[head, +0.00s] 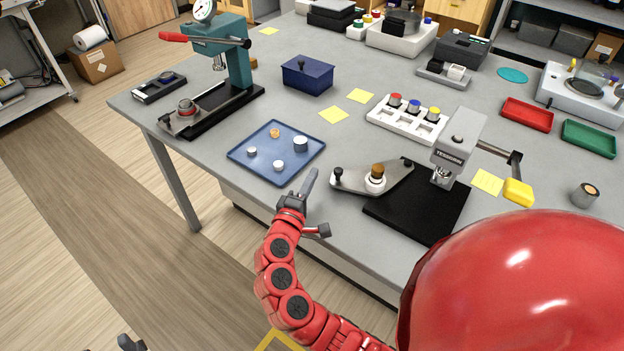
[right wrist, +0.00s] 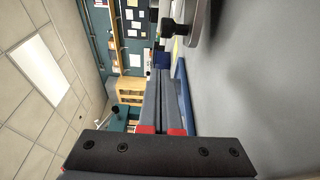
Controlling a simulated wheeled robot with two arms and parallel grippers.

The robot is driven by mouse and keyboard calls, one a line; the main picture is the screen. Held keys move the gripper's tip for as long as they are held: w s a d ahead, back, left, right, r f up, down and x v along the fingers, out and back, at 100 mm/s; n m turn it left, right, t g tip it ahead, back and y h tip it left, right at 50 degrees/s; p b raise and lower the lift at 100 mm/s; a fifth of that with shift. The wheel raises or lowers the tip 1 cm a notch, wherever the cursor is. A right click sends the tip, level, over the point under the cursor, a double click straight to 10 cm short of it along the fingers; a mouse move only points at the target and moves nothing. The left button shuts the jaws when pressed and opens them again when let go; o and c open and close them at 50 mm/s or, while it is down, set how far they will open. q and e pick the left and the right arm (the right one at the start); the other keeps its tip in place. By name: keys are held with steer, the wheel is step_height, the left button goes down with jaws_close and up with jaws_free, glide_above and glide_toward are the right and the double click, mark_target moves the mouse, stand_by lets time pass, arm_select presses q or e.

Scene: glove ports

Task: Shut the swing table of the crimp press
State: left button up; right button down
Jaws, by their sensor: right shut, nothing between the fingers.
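The crimp press (head: 458,145) is a light grey head over a black base (head: 412,212) near the table's front edge. Its swing table (head: 398,180) is a grey metal plate swung out to the left, beyond the base. It carries a round holder with a brown-topped part (head: 377,171) and has a black knob (head: 338,173) at its left end. My right gripper (head: 312,172) is shut and empty, just left of the knob and apart from it in the picture. The right wrist view shows the closed fingers (right wrist: 160,75) and the plate's edge (right wrist: 203,22). My left gripper is not clearly visible.
A blue tray (head: 240,153) with small parts lies left of my right gripper. A white block with coloured caps (head: 408,122) stands behind the swing table. A teal press (head: 235,60) stands farther left. A yellow block (head: 518,193) lies right of the press.

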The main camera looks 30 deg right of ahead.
steer(key=p+x, duration=0.1)
steer(key=x, duration=0.5)
steer(key=shift+d+r, duration=0.1)
steer(key=shift+d, duration=0.05)
steer(key=shift+s+p, duration=0.4)
steer(key=shift+p, duration=0.1)
steer(key=s, duration=0.2)
steer(key=shift+s+p, duration=0.4)
steer(key=shift+s, duration=0.1)
steer(key=shift+s+t, duration=0.15)
steer(key=shift+t, duration=0.15)
